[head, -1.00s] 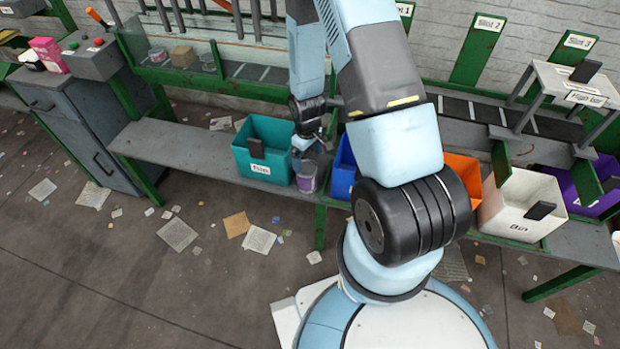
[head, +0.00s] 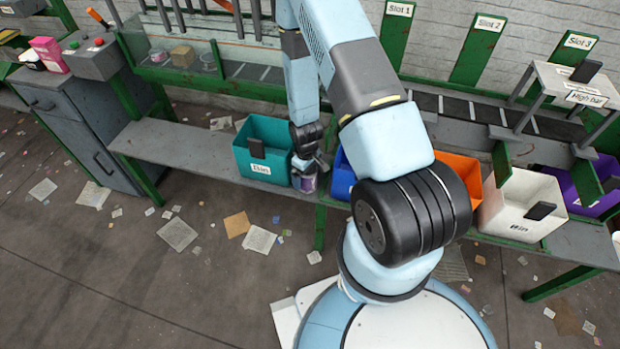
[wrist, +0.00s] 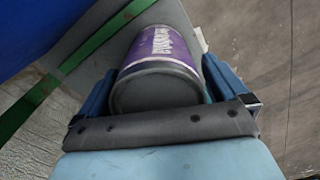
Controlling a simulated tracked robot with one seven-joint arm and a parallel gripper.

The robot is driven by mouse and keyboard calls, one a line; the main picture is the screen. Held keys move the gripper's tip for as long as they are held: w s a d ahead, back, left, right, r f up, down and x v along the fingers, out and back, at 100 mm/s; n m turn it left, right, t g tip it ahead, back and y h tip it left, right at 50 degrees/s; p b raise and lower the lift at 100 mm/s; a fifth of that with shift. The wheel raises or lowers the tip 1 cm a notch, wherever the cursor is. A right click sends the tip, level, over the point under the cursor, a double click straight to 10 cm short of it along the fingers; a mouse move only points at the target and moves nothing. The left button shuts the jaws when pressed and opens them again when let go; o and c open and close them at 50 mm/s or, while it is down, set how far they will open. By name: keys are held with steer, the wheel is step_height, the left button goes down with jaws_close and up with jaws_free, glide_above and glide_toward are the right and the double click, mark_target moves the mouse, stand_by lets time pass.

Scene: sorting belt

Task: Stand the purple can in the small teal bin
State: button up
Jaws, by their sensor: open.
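The purple can (head: 309,184) stands on the grey shelf, just right of the small teal bin (head: 246,165) and left of the blue bin. My gripper (head: 305,170) is down over the can. In the wrist view the purple can (wrist: 158,62) lies between the two blue fingers of my gripper (wrist: 160,88), with its grey end toward the camera. The jaws are open, one finger on each side of the can. Whether a finger touches it I cannot tell. The inside of the teal bin is partly in view.
The blue bin (head: 341,182) stands close on the can's right, partly behind my arm. An orange bin (head: 459,176), a white bin (head: 520,200) and a purple bin (head: 600,192) stand farther right. The grey shelf (head: 180,150) is clear left of the teal bin.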

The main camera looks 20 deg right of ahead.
steer(key=shift+f, duration=0.75)
steer(key=c, duration=1)
steer(key=shift+c, duration=0.2)
steer(key=shift+r, duration=0.1)
